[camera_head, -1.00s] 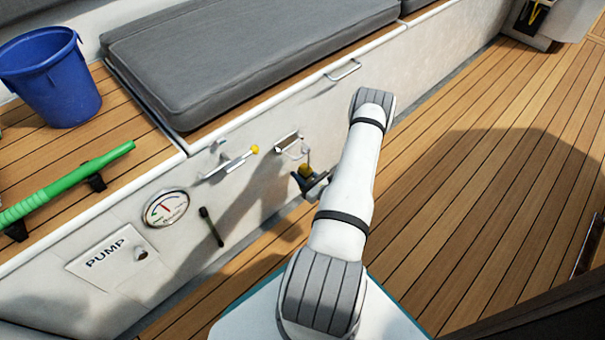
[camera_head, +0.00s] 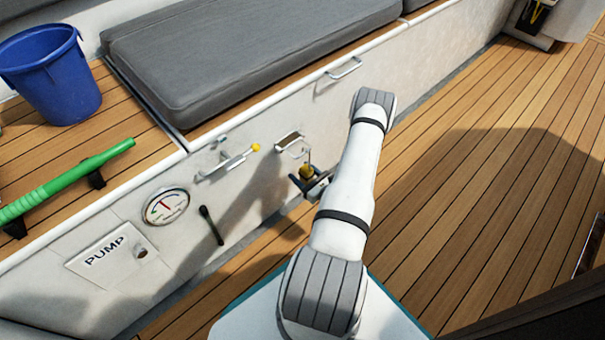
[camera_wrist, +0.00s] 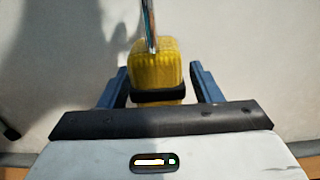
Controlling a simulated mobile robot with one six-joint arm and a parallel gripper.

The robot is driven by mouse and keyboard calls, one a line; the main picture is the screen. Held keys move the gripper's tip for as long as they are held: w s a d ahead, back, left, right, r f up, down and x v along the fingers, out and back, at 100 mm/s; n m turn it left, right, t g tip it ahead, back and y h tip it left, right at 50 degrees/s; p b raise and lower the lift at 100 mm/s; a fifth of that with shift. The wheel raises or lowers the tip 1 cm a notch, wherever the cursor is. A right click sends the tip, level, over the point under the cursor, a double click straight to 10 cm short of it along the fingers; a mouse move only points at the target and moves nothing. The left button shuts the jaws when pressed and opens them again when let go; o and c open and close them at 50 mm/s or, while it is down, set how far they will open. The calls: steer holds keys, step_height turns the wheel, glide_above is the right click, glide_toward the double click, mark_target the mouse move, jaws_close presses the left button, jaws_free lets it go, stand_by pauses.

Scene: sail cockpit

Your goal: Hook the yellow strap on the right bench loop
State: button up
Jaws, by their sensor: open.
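The yellow strap (camera_head: 306,172) hangs at the bench's side wall, under a metal loop (camera_head: 292,143) fixed to that wall. In the wrist view the yellow strap (camera_wrist: 155,70) is a bundled yellow piece with a black band, and a shiny metal bar rises from its top. My gripper (camera_head: 308,184) is at the strap; in the wrist view its blue fingers (camera_wrist: 160,88) stand open on either side of the strap, with a gap on each side. How the metal bar meets the loop is hard to make out.
A lever with a yellow knob (camera_head: 256,148), a gauge (camera_head: 166,207), a black handle (camera_head: 210,225) and a PUMP panel (camera_head: 108,252) are on the same wall. The deck (camera_head: 480,190) at right is clear.

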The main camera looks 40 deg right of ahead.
mark_target(311, 180)
steer(key=shift+s, duration=0.1)
steer(key=s+p, duration=0.1)
steer(key=s, duration=0.1)
steer(key=s+p, duration=0.1)
steer(key=s, duration=0.4)
steer(key=shift+s+d+p, duration=0.15)
steer(key=shift+d+p, duration=0.15)
steer(key=shift+p, duration=0.1)
steer(key=shift+s, duration=0.15)
